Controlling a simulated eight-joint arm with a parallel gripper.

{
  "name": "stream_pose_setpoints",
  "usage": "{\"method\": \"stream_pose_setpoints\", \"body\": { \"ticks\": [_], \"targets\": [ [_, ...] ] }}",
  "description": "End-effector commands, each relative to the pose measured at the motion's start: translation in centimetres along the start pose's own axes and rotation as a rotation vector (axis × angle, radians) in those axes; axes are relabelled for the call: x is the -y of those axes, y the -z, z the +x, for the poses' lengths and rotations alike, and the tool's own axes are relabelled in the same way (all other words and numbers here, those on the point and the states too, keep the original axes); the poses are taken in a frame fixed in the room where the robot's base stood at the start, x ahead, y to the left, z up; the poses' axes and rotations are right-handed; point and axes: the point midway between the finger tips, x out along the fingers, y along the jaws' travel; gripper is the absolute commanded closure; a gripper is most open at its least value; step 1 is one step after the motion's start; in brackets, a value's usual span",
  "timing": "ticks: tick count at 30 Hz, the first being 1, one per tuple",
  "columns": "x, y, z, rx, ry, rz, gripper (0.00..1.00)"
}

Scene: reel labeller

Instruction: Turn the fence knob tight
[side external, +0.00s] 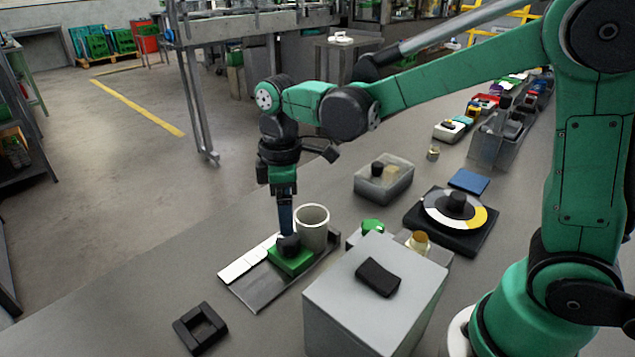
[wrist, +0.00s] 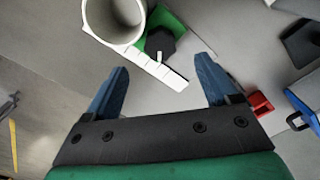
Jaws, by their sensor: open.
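The fence knob is a dark, faceted knob (side external: 289,244) on top of a green block (side external: 292,261). In the wrist view the knob (wrist: 160,42) shows a short white mark on its near side. My gripper (side external: 287,234) points down over the knob, with its blue fingers close to it. In the wrist view the gripper (wrist: 162,63) is open, and the knob lies just past the fingertips, between their lines. I see no finger closed on it. A white marked scale strip (side external: 247,260) runs beside the green block.
A white hollow cylinder (side external: 312,226) stands right behind the knob, close to my fingers. A grey box (side external: 345,300) with a black pad stands to the right. A black square frame (side external: 200,327) lies at front left. A turntable (side external: 455,212) and a clear bin (side external: 384,180) stand farther right.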

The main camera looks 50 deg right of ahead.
Motion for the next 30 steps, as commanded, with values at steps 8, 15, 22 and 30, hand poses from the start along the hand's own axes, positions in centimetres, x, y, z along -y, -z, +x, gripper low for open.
{"method": "stream_pose_setpoints", "body": {
  "ticks": [8, 15, 22, 30],
  "targets": [
    [0.0, 0.0, -0.1, 0.0, 0.0, -0.002, 0.2],
    [-0.1, -0.1, 0.1, 0.0, 0.0, -0.346, 0.2],
    [-0.1, -0.1, 0.2, 0.0, 0.0, -0.804, 0.2],
    [-0.2, -0.1, 2.2, 0.0, 0.0, -0.9, 0.2]
  ]
}}
